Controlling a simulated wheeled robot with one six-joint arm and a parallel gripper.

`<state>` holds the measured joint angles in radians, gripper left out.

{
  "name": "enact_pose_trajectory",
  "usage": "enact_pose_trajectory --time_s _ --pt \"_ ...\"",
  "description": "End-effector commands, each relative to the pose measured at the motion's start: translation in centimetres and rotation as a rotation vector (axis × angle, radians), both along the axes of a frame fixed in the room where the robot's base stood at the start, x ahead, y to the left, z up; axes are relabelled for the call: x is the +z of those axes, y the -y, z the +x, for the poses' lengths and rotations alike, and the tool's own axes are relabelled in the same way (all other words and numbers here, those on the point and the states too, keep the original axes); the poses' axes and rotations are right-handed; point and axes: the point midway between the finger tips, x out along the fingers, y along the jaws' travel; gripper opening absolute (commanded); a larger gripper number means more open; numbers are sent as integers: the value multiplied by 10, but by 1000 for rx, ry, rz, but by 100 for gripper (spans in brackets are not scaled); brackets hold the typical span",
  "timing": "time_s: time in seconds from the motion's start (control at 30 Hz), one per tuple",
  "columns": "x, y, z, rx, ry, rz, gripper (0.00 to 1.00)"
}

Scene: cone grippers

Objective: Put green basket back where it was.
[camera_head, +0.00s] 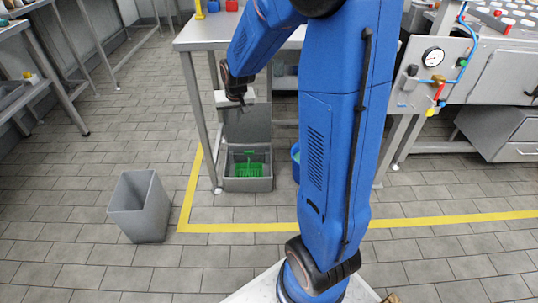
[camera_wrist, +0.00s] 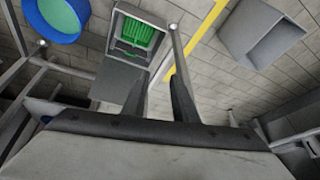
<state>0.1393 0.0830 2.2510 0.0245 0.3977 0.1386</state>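The green basket (camera_head: 247,171) sits inside an open grey box (camera_head: 247,185) on the floor by the table leg. The box lid stands up at the back. In the wrist view the green basket (camera_wrist: 136,38) shows inside the grey box (camera_wrist: 120,70) at the top, left of centre. My gripper (camera_head: 243,103) hangs above the box, well apart from the basket. In the wrist view the two fingers of my gripper (camera_wrist: 162,80) stand apart with nothing between them.
A grey bin (camera_head: 140,205) stands on the floor at the left. A blue bucket (camera_head: 295,162) is partly hidden behind my arm. A metal table (camera_head: 205,35) stands over the box area. Yellow tape (camera_head: 240,227) marks the floor. A machine with a gauge (camera_head: 433,57) is at the right.

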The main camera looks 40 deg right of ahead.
Motion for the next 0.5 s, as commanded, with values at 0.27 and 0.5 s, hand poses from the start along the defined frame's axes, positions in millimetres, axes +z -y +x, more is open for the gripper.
enact_pose_trajectory --time_s 0.27,0.5 --pt "60 -26 -71 66 5 -15 26" --pt "97 -45 -137 122 6 -29 26"
